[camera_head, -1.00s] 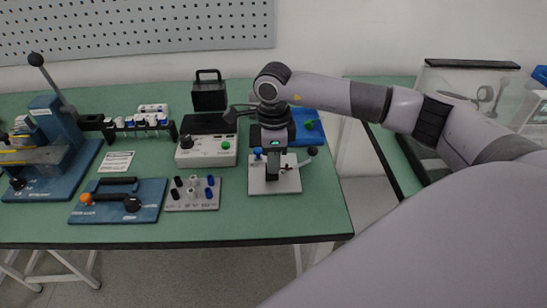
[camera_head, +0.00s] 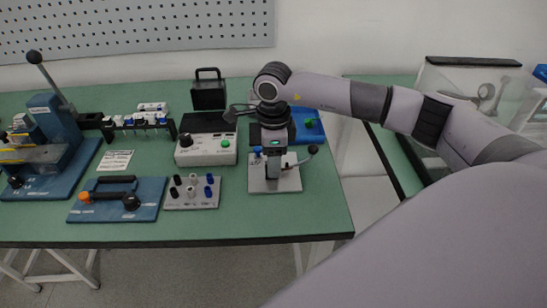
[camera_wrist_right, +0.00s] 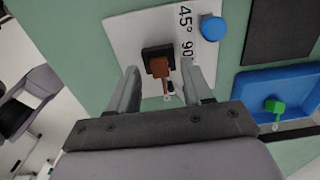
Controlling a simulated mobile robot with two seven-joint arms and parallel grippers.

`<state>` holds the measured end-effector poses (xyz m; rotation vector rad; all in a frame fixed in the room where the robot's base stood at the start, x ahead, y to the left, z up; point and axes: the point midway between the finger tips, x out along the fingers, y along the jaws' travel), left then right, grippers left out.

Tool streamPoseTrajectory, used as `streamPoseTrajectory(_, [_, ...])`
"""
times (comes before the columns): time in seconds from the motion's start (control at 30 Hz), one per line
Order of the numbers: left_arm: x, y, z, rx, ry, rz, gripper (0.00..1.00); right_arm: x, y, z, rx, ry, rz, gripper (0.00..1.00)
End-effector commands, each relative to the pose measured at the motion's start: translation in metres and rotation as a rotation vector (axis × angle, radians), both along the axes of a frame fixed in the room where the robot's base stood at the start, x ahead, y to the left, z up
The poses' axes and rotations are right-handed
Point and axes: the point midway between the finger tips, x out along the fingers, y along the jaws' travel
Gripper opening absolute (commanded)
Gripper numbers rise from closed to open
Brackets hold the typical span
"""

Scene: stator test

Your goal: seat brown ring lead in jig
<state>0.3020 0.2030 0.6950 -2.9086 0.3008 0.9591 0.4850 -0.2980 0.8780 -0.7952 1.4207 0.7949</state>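The brown ring lead (camera_wrist_right: 160,68) stands at the black holder of the jig in the right wrist view. Its small metal ring end points toward my gripper. The jig's white plate (camera_wrist_right: 125,31) carries "45°" and "90" marks and a blue knob (camera_wrist_right: 211,27). In the head view the jig plate (camera_head: 289,184) lies near the table's front right. My right gripper (camera_wrist_right: 160,69) is open, with one finger on each side of the lead and gaps visible. In the head view my right wrist hides much of the jig and the lead. My left gripper is not in view.
A blue tray (camera_wrist_right: 260,84) with a green ring lead (camera_wrist_right: 274,106) is beside the jig. A ball-ended lever (camera_head: 313,149) rises at the jig's right. A control box (camera_head: 207,152) and a terminal block (camera_head: 192,203) stand left.

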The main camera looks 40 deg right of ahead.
Motion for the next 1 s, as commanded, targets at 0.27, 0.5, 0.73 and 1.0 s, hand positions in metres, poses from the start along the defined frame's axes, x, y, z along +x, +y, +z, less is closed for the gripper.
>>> streamPoseTrajectory(0.27, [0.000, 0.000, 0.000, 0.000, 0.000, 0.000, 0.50, 0.000, 0.000, 0.003, 0.000, -0.001, 0.000, 0.50])
streamPoseTrajectory(0.5, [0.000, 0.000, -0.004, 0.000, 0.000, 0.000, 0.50, 0.001, 0.000, 0.037, 0.001, -0.006, 0.001, 0.50])
streamPoseTrajectory(0.73, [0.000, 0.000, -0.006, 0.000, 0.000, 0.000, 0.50, 0.000, 0.000, 0.067, 0.001, -0.002, 0.000, 0.50])
streamPoseTrajectory(1.0, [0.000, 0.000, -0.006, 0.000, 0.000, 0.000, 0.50, 0.000, 0.000, 0.072, 0.000, 0.000, 0.000, 0.50])
